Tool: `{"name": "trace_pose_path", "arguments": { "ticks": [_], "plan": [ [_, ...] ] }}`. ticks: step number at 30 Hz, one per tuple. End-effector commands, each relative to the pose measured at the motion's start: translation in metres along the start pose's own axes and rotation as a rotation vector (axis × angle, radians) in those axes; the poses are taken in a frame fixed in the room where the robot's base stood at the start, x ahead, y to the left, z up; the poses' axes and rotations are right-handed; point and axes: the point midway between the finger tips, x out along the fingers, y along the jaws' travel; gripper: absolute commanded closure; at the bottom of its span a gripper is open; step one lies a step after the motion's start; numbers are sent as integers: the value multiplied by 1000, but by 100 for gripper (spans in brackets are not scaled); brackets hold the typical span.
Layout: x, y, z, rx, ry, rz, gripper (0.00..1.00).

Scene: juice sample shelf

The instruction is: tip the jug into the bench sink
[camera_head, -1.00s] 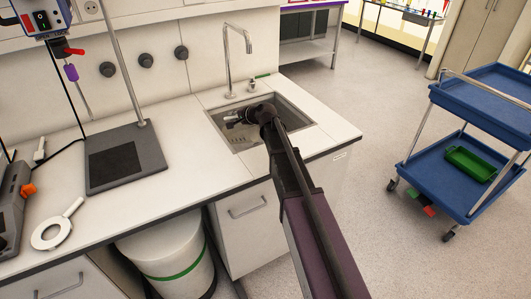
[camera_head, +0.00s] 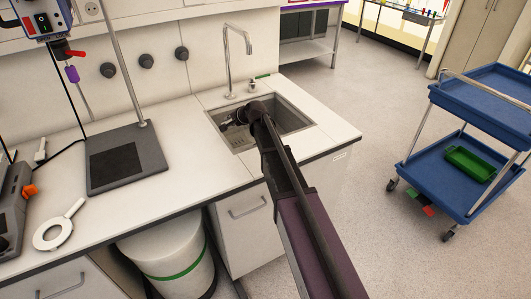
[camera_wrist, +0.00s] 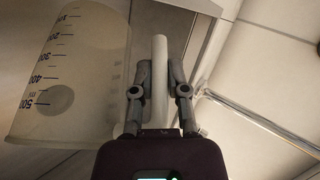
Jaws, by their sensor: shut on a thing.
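The bench sink (camera_head: 289,116) is a grey steel basin set in the white worktop. My gripper (camera_head: 234,119) is at the left part of the basin, seen from above in the head view. In the wrist view my gripper (camera_wrist: 158,85) is shut on the pale upright handle of the jug (camera_wrist: 88,60). The jug is translucent, with dark blue volume marks up to 500, and fills the left of that view. It looks tilted, but how far I cannot tell. In the head view the jug is hidden by my gripper. Whether it holds liquid is unclear.
A curved tap (camera_head: 227,62) rises behind the sink. A stand with a dark base plate (camera_head: 105,178) is on the worktop to the left, with a white ring-shaped tool (camera_head: 54,233) in front.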

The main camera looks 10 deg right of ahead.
Motion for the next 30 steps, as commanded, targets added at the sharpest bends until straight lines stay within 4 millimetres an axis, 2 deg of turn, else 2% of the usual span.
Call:
{"name": "trace_pose_path", "arguments": {
  "ticks": [26,30],
  "plan": [
    [30,-5,12,-131,64,325,100],
    [23,-14,12,-136,68,340,100]
  ]
}}
